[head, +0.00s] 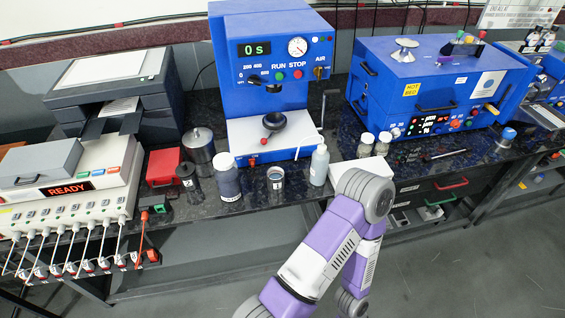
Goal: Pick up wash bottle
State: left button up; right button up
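The wash bottle (319,166) stands upright on the dark bench, in front of the blue press. It is a small pale grey-white bottle with a thin white spout at its top pointing left. It is fully in view, and nothing holds it. A purple and grey arm of mine rises from the bottom, with its bent joint just right of the bottle and overlapping the bench edge. Neither of my grippers shows in the head view.
The blue press (268,105) is close behind.

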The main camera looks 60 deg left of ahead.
aim_at(319, 166)
jog(key=u, duration=1.85)
jog(key=k, duration=0.65)
jog(key=z, duration=0.3)
jog(key=i, duration=0.85)
jog(key=z, duration=0.05)
